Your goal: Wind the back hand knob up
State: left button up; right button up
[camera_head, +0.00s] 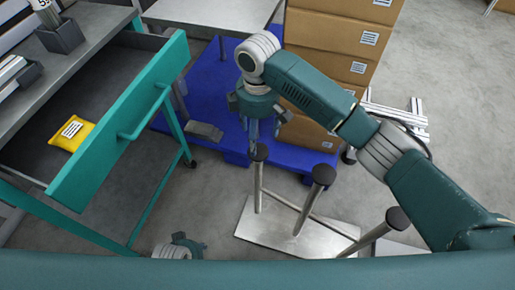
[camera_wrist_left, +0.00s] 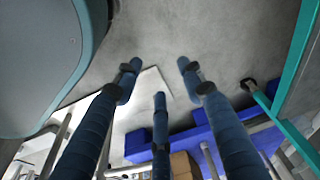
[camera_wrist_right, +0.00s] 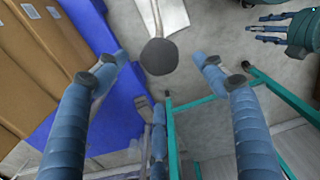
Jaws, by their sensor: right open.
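Three dark round knobs sit on metal posts above a pale metal plate (camera_head: 290,238) in the head view. The back knob (camera_head: 260,152) is the farthest and leftmost; the others are the middle knob (camera_head: 324,174) and the front knob (camera_head: 398,216). My right gripper (camera_head: 253,132) is open, just above the back knob in the head view. In the right wrist view a dark knob (camera_wrist_right: 158,56) shows near the spread fingertips (camera_wrist_right: 160,62), not gripped. My left gripper shows partly at the bottom of the head view; in its wrist view its fingers (camera_wrist_left: 159,70) are spread and empty.
A teal bench with an open drawer (camera_head: 120,130) stands at the left, holding a yellow packet (camera_head: 71,133). Stacked brown boxes (camera_head: 335,45) stand on a blue pallet (camera_head: 205,80) behind my right gripper. Bare grey floor (camera_head: 220,190) lies between bench and plate.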

aim_at(258, 150)
notch_tip(258, 150, down, 7)
jog(key=shift+d+r+b, duration=0.1)
jog(key=shift+b, duration=0.5)
pick_arm(q)
jog(key=r, duration=0.1)
jog(key=w+r, duration=0.1)
jog(key=r, duration=0.3)
jog(key=shift+w+d, duration=0.15)
jog(key=shift+w, duration=0.1)
pick_arm(e)
jog(key=c, duration=1.1)
pick_arm(q)
jog(key=shift+r, duration=0.15)
pick_arm(e)
jog(key=shift+c, duration=0.2)
